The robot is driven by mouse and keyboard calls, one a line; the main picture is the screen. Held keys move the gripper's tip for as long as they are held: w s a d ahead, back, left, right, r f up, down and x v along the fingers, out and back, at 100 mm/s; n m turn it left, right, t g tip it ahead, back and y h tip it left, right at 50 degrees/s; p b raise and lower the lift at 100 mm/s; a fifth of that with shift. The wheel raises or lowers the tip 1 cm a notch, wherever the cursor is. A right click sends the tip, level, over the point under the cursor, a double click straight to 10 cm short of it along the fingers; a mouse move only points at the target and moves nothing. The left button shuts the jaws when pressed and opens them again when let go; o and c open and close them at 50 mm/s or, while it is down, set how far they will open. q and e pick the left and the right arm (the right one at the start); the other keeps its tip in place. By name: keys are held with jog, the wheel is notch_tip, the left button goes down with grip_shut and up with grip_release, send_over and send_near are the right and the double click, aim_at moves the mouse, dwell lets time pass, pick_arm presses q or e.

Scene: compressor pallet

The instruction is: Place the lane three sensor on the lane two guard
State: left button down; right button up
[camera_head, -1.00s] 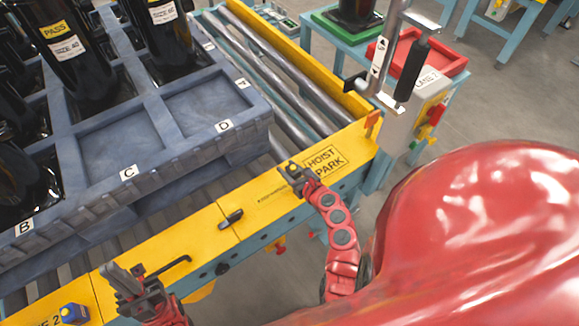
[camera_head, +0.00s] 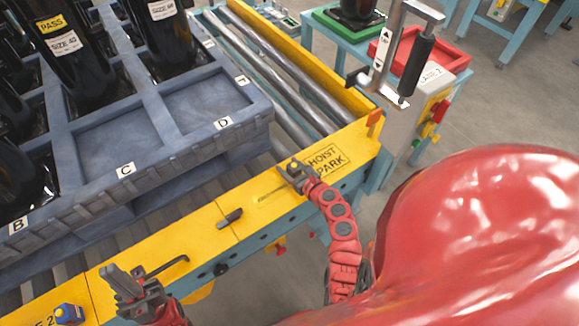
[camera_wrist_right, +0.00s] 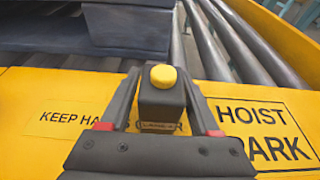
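In the head view my right gripper (camera_head: 292,170) is over the yellow rail beside the HOIST PARK label. I cannot tell whether the box touches the rail. The yellow guard marked "E 2" (camera_head: 40,308) is at lower left, its label partly cut off. My left gripper (camera_head: 122,280) is near it; its finger gap is unclear.
A blue-capped sensor (camera_head: 70,314) sits on the lower-left guard. A black part (camera_head: 230,218) and a bent dark rod (camera_head: 168,266) lie along the yellow rail. A grey pallet (camera_head: 190,150) with black cylinders stands behind. A hoist handle (camera_head: 415,65) rises at right.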

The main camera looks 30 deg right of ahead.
jog(key=shift+o, duration=0.6)
